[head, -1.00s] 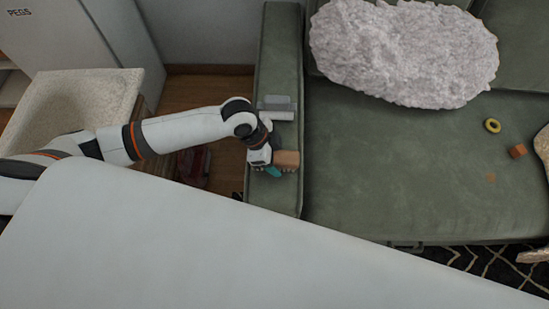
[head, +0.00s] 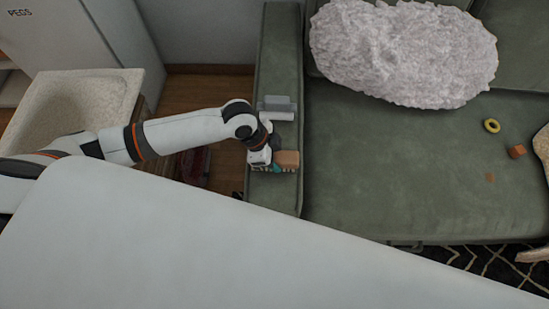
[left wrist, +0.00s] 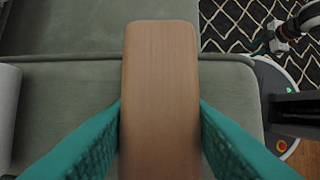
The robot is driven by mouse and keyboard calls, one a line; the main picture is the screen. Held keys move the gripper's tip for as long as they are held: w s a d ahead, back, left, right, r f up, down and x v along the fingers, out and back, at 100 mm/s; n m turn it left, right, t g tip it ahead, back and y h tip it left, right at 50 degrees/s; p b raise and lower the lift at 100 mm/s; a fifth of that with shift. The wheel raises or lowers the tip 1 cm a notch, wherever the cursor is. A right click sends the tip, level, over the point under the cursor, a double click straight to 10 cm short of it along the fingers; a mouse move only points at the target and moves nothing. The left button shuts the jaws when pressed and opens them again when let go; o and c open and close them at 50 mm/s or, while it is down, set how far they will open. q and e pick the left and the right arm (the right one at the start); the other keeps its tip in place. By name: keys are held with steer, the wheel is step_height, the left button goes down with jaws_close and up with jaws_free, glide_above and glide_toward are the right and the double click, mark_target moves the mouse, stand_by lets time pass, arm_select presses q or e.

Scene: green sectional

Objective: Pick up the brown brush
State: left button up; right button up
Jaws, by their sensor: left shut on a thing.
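The brown brush (head: 287,159) is at the green sofa's left armrest in the head view. In the left wrist view the brush (left wrist: 160,85) shows as a long tan wooden block with rounded corners, filling the middle. My left gripper (head: 277,168) is over the armrest; its teal fingers press on both sides of the brush in the left wrist view (left wrist: 160,135). It is shut on the brush. Whether the brush still touches the armrest is hard to tell. The lower end of the brush is cut off in the left wrist view.
The armrest (head: 280,60) also bears a grey and white object (head: 277,107) behind the gripper. On the seat lie a fluffy white cushion (head: 400,50), a yellow ring (head: 492,126) and an orange-brown block (head: 517,151). The seat's middle is clear.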

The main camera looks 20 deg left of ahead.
arm_select(q)
step_height(320, 180, up, 11)
steer(key=shift+f+p, duration=0.2)
steer(key=shift+p, duration=0.1)
stand_by(0.4)
